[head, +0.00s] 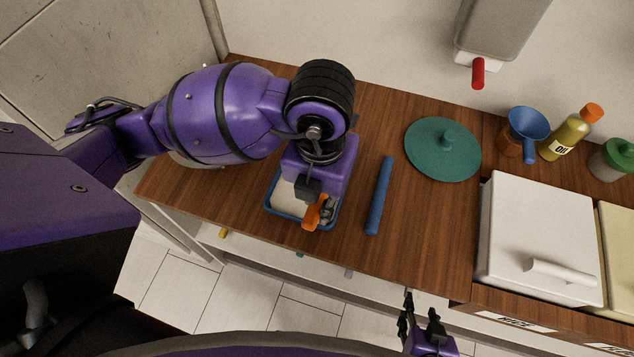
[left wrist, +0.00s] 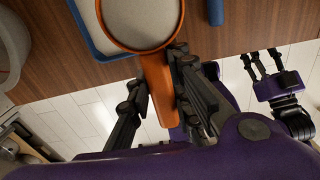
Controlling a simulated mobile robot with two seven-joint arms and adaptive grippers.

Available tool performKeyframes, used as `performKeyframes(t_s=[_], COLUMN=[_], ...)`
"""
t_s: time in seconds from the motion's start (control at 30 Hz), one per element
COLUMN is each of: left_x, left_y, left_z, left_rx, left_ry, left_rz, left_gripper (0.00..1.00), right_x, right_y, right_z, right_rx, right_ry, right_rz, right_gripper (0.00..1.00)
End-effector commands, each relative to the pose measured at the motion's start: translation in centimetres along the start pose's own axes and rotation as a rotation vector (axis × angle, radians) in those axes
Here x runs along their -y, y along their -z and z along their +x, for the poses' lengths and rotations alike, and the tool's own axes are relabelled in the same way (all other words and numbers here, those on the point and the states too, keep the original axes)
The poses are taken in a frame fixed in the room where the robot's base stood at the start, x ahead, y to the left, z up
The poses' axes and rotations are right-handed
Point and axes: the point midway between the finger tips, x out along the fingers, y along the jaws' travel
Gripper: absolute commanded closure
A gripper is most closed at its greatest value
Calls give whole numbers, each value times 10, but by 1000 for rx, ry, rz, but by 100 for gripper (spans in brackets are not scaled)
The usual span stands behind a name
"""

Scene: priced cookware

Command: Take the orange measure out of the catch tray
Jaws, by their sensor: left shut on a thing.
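The orange measure (head: 313,216) is at the blue-rimmed catch tray (head: 271,204) on the wooden counter. In the left wrist view the measure's round orange cup (left wrist: 176,40) shows a pale inside, and its handle points toward me. My left gripper (head: 326,208) is shut on that handle; its fingers (left wrist: 160,85) lie on either side of it. My arm hides much of the tray in the head view. I cannot tell whether the measure touches the tray's floor. My right gripper (head: 419,315) is open and empty, off the counter's front edge.
A blue rod (head: 379,196) lies just right of the tray, with a green lid (head: 442,149) beyond it. A dispenser with a red spout (head: 478,73) hangs on the wall. A blue funnel (head: 528,124), an oil bottle (head: 568,138) and a white lidded bin (head: 542,235) stand right.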

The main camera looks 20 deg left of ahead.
Motion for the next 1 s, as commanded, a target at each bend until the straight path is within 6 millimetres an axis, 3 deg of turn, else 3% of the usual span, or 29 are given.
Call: performKeyframes(t_s=[0.4,1.0], left_x=[11,14], left_y=[20,26], left_z=[-11,-14], left_rx=[2,3], left_ry=[1,0], left_rz=[2,1], left_gripper=[100,100], right_x=[2,-2], right_y=[4,-1], right_z=[-1,-2], right_rx=[-5,4], right_ry=[2,2], right_rz=[2,-11], right_gripper=[60,60])
